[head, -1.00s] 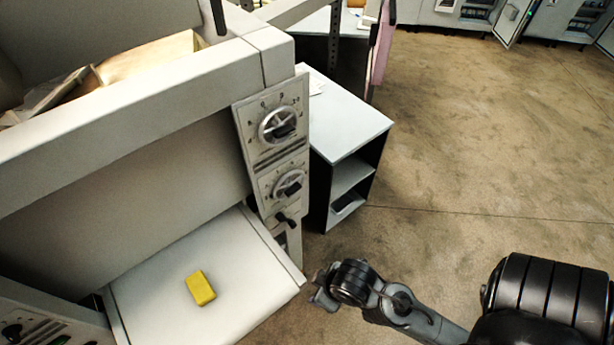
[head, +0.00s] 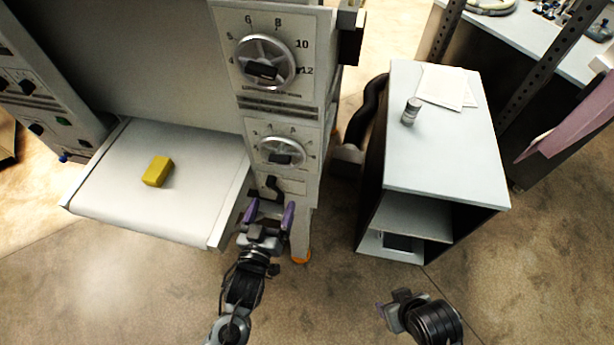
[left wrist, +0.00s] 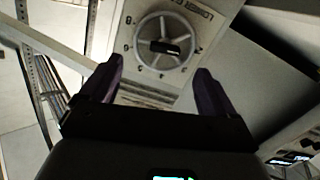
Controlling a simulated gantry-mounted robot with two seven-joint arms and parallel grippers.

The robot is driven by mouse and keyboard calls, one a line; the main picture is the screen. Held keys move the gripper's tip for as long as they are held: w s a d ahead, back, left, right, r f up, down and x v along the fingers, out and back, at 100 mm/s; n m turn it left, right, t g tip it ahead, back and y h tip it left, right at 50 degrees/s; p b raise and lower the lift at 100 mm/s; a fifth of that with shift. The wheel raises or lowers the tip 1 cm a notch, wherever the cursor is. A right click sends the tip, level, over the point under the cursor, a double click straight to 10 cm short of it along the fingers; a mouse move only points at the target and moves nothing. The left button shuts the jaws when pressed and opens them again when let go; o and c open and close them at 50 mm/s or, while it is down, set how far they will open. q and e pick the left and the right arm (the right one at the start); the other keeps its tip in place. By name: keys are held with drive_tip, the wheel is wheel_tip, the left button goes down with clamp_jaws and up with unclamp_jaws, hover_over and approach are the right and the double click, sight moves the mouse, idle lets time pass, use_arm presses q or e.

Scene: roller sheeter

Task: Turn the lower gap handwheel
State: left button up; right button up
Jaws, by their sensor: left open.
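The lower gap handwheel (head: 282,152) is a silver spoked wheel with a dark grip, on a numbered plate on the machine's front post. In the left wrist view the handwheel (left wrist: 150,27) is ahead, beyond and between the fingertips, beside a partly readable "LOWER" label. My left gripper (head: 270,210) has purple fingers spread open and empty. It is below the wheel in the head view, apart from it. My right gripper (head: 394,302) is at the lower right, far from the wheel; its fingers are not clear.
A larger upper handwheel (head: 264,62) sits above on the same post. A small black lever (head: 273,187) is just below the lower wheel, near my left fingers. A yellow block (head: 157,171) lies on the white feed table (head: 190,220). A grey cabinet (head: 430,165) stands to the right.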

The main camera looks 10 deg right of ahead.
sight(278, 162)
use_arm(q)
drive_tip(key=shift+m+t, duration=0.3)
drive_tip(key=x, duration=0.3)
drive_tip(key=a+r+x, duration=0.1)
drive_tip(key=x, duration=0.6)
drive_tip(key=shift+w+a+r, duration=0.2)
drive_tip(key=shift+w+r, duration=0.15)
drive_tip(key=shift+w, duration=0.25)
drive_tip(key=shift+x, duration=0.95)
use_arm(e)
drive_tip(key=shift+w+a+f, duration=0.25)
drive_tip(key=shift+a+f, duration=0.15)
drive_tip(key=shift+a, duration=0.35)
use_arm(q)
drive_tip(key=c, duration=1.1)
use_arm(e)
drive_tip(key=shift+a, duration=0.1)
